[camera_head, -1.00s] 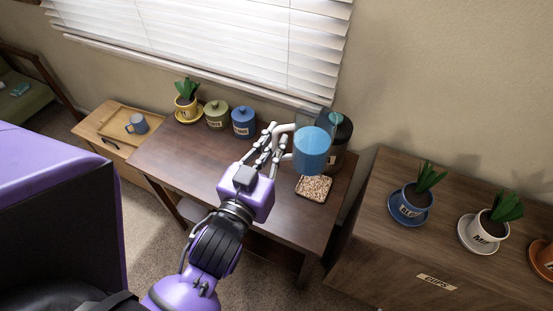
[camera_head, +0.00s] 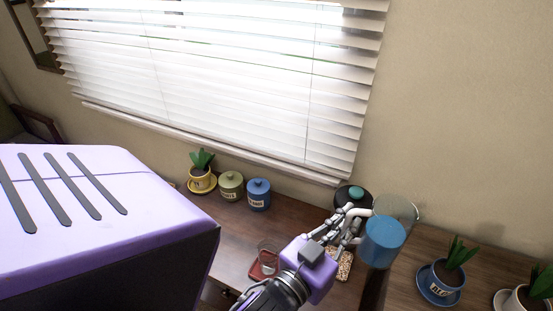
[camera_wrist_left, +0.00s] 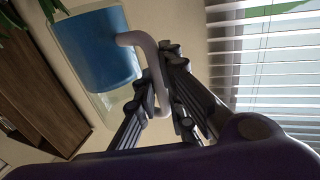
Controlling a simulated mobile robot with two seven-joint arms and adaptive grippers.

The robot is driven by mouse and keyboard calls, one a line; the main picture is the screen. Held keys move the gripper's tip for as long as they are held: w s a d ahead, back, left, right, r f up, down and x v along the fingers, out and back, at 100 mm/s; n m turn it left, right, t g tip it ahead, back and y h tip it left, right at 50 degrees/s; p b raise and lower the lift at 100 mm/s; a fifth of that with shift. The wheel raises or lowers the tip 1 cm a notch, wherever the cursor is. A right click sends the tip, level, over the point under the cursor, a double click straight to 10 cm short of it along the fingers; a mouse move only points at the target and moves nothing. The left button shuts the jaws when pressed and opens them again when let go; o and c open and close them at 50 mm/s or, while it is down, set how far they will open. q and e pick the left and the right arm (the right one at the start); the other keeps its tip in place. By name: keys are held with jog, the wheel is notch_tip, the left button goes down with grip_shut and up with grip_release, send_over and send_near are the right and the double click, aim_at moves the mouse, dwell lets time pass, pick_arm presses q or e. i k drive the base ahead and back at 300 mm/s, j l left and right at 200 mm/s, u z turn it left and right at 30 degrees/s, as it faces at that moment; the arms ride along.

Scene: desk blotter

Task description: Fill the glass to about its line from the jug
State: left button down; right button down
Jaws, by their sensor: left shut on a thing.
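The clear jug (camera_head: 400,207) holds blue liquid (camera_head: 383,243). My left gripper (camera_head: 357,222) is shut on the jug's pale handle, and the jug appears raised near the desk's right end. In the left wrist view the jug (camera_wrist_left: 97,50) hangs beside the fingers, with the handle (camera_wrist_left: 150,62) between them. A small clear glass (camera_head: 268,250) stands on a red coaster (camera_head: 257,271) on the desk, left of my gripper and partly hidden by my arm. Its line and contents are too small to make out. My right gripper is not in view.
A speckled mat (camera_head: 345,265) lies below the jug, partly covered. A dark canister (camera_head: 346,198) stands behind my fingers. A cabinet with potted plants (camera_head: 441,279) stands at right.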

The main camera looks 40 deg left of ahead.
aim_at(267, 248)
jog(key=k+j+z, duration=0.1)
jog(key=j+z, duration=0.2)
jog(key=k+j+z, duration=0.25)
jog(key=j+z, duration=0.3)
jog(key=k+j+z, duration=0.2)
jog(key=k+j, duration=0.15)
jog(key=j, duration=0.2)
jog(key=k+j+z, duration=0.1)
jog(key=k+j, duration=0.65)
jog(key=i+l, duration=0.1)
jog(key=i, duration=0.15)
